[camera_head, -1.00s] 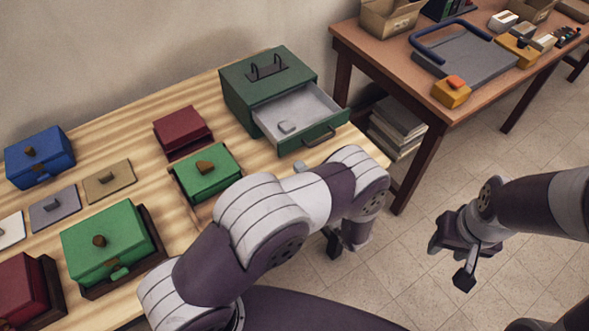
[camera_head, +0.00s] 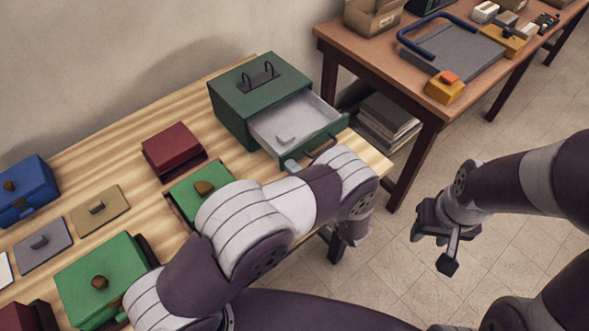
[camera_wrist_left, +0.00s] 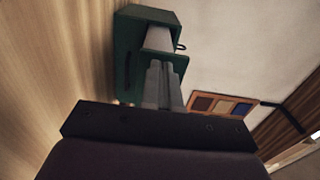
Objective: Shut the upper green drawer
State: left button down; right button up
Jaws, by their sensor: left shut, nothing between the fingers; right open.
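The green cabinet (camera_head: 228,112) stands at the far right of the wooden table. My left arm reaches across from the left. Its shut, empty left gripper (camera_head: 291,166) has its grey fingertips close to the left part of the drawer front; I cannot tell whether they touch. In the left wrist view the fingers (camera_wrist_left: 158,72) point at the drawer front (camera_wrist_left: 178,68). My right gripper (camera_head: 430,228) is open over the floor, away from the table.
Smaller green boxes (camera_head: 92,270), a dark red box (camera_head: 172,146), a blue box (camera_head: 28,186) and flat plates (camera_head: 97,208) lie left on the table. A brown table (camera_head: 345,48) with a grey tray stands behind right. Open floor (camera_head: 400,275) lies right of the table.

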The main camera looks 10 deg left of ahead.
aim_at(259, 135)
pick_arm(q)
jog(key=b+x, duration=0.1)
jog(key=x, duration=1.3)
jog(key=shift+w+a+f+b, duration=0.1)
jog(key=shift+a+b, duration=0.15)
jog(key=shift+b, duration=0.05)
jog(key=shift+r, duration=0.2)
jog(key=shift+w, duration=0.1)
jog(key=shift+r, duration=0.15)
